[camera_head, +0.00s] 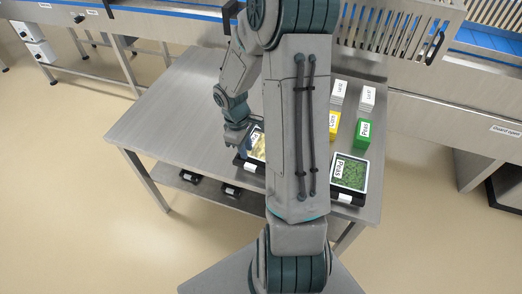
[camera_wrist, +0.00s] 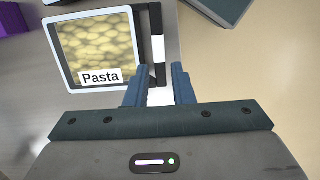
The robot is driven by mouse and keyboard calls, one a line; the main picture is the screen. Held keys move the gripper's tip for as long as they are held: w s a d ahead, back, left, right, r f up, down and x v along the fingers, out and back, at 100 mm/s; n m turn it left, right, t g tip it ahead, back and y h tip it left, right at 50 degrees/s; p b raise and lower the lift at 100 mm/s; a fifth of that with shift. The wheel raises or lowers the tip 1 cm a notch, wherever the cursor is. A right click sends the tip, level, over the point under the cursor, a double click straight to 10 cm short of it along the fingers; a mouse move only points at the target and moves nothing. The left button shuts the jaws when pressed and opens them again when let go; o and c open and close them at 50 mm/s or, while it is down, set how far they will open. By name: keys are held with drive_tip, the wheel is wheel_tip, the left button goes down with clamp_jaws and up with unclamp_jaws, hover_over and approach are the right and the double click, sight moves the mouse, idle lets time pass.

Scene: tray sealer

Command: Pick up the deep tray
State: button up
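A white-rimmed tray labelled Pasta (camera_wrist: 51,48), with yellowish food in it, lies at the upper left of the wrist view. It shows partly behind my arm in the head view (camera_head: 259,147). A black strip with a white patch (camera_wrist: 157,62) runs along its right side. A tray labelled Peas (camera_head: 351,171) lies on the table's right side. I cannot tell from its looks which tray is the deep one. My gripper (camera_wrist: 159,88) is open, pointing at the Pasta tray's right edge. A white patch shows between its fingers; I cannot tell if they touch anything.
The steel table (camera_head: 180,110) is bare on its left. A green Peas box (camera_head: 364,133), a yellow Corn box (camera_head: 334,124) and two white boxes (camera_head: 367,97) stand at right. Black items (camera_head: 230,190) lie on the lower shelf. A conveyor machine (camera_head: 430,100) stands behind.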

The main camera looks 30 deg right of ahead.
sight(250, 165)
drive_tip(key=f, duration=0.6)
drive_tip(key=s+d+f, duration=0.1)
drive_tip(key=f, duration=0.3)
drive_tip(key=shift+f, duration=0.1)
clamp_jaws()
idle(1.2)
